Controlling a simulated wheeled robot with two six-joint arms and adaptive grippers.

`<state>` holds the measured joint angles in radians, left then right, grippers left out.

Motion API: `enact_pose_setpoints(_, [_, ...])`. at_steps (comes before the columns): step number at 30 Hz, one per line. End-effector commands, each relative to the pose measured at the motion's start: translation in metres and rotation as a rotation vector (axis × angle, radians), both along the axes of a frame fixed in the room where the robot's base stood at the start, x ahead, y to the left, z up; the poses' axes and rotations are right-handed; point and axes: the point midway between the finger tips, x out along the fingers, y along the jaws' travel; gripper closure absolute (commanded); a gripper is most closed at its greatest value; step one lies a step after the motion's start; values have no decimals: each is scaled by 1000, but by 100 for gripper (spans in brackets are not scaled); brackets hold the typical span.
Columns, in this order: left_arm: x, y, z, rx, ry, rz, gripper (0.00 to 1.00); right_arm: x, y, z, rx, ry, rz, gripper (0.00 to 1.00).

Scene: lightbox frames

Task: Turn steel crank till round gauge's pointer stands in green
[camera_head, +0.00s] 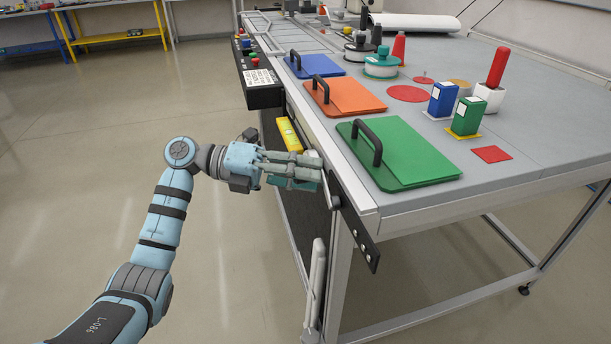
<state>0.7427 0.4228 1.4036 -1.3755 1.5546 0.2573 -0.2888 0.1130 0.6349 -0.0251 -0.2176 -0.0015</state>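My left gripper (312,171) is beside the front edge of the workbench, its fingers pointing right. A narrow steel piece (330,192), which looks like the crank's arm, rises from the black plate (358,222) on the bench's side to my fingertips. The fingers overlap its upper end and hide any handle there. I cannot tell whether they are closed on it or only beside it. No round gauge with a pointer can be made out in this view. My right gripper is not in view.
Green (415,152), orange (345,97) and blue (314,64) handled panels lie along the bench top (520,140). A black control box (262,80) hangs at the bench's side. The floor to the left is clear.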

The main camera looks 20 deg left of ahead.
Motion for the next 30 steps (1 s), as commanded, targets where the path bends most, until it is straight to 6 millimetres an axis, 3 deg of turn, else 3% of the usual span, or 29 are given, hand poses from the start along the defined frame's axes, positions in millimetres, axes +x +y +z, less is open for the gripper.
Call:
enact_pose_setpoints(5, [-6, 35, 4, 3, 2, 5, 62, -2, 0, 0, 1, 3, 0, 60])
enact_pose_setpoints(9, [-14, 74, 10, 3, 1, 4, 62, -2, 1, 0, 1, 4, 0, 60])
enact_pose_setpoints(15, [-22, 109, 15, 0, 1, 1, 62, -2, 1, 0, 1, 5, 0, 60])
enact_pose_setpoints(26, [-20, 111, 13, -28, 11, 10, 62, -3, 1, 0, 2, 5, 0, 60])
enact_pose_setpoints(29, [2, 104, -7, -215, 92, 108, 62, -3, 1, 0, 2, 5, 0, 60])
enact_pose_setpoints(30, [18, 105, -28, -352, 166, 203, 62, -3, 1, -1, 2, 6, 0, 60])
